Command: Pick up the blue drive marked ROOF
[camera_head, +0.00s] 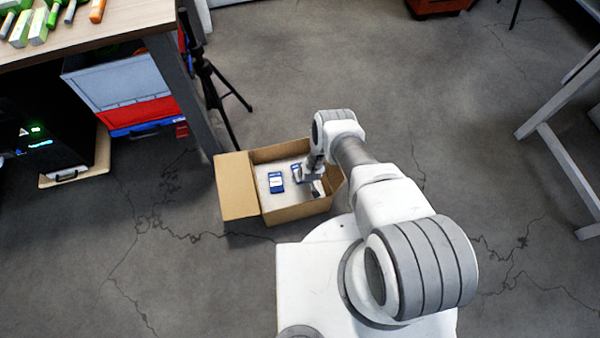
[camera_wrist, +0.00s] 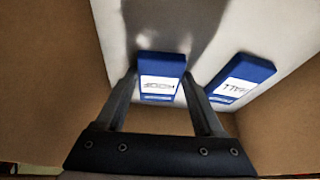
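Two blue drives with white labels lie in an open cardboard box. In the wrist view, the drive whose upside-down label seems to read ROOF (camera_wrist: 160,78) lies between my gripper's fingertips; in the head view it is the one beside my gripper (camera_head: 297,172), partly covered. My gripper (camera_wrist: 159,76) is open, with one finger on each side of this drive. Whether the fingertips touch it is unclear. The other drive (camera_wrist: 240,82), its label apparently HALL, lies to the right in the wrist view and left in the head view (camera_head: 276,182).
The box (camera_head: 238,190) stands on the floor with its left flap folded out; its walls rise close around my gripper. A tripod (camera_head: 205,75) and a workbench (camera_head: 90,35) stand behind and left.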

